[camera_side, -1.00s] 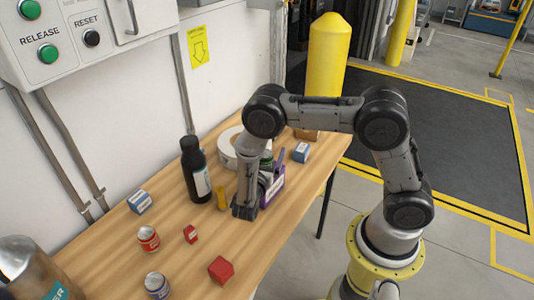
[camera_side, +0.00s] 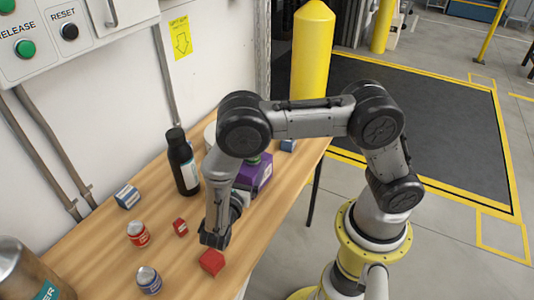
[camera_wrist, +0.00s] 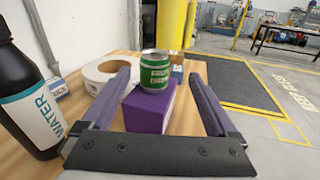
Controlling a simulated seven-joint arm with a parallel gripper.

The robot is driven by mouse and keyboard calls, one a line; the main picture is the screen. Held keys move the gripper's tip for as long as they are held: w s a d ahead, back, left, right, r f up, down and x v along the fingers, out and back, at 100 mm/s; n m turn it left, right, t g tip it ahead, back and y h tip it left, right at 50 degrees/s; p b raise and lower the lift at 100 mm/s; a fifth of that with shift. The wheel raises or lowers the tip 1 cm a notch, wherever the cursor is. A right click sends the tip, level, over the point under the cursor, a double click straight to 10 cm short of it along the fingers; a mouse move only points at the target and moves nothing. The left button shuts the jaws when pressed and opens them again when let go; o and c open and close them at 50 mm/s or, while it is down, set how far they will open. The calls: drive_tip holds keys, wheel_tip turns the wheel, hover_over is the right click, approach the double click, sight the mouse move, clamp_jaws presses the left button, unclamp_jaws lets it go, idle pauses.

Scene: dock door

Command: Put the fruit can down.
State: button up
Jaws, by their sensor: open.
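The fruit can (camera_wrist: 155,72) is green with a white label and a silver lid. In the wrist view it stands upright on top of a purple box (camera_wrist: 150,108). In the side view its green top (camera_side: 264,157) shows just above the purple box (camera_side: 258,178), partly behind my arm. My gripper (camera_wrist: 160,73) is open and empty. Its two purple fingers frame the box and can from behind, with a gap between them and the can.
A black water bottle (camera_side: 183,162) stands left of my arm; it is close on the left in the wrist view. Small cans and blocks, such as a red can (camera_side: 138,233), dot the wooden table (camera_side: 100,258).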

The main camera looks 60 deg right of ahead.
drive_tip(key=s+d+r+m+g+y, duration=0.3)
drive_tip(key=s+r+m+g+y, duration=0.1)
drive_tip(key=r+m+g, duration=0.3)
drive_tip(key=s+a+r+m+t+y, duration=0.2)
drive_tip(key=s+r+m+t+y, duration=0.2)
drive_tip(key=s+r+m+y, duration=0.2)
drive_tip(key=s+a+r+m+t+y, duration=0.3)
drive_tip(key=s+r+m+t+y, duration=0.1)
drive_tip(key=s+r+m+y, duration=0.3)
drive_tip(key=shift+s+r+m, duration=0.3)
drive_tip(key=shift+s+r, duration=0.15)
drive_tip(key=shift+s, duration=0.3)
idle(1.1)
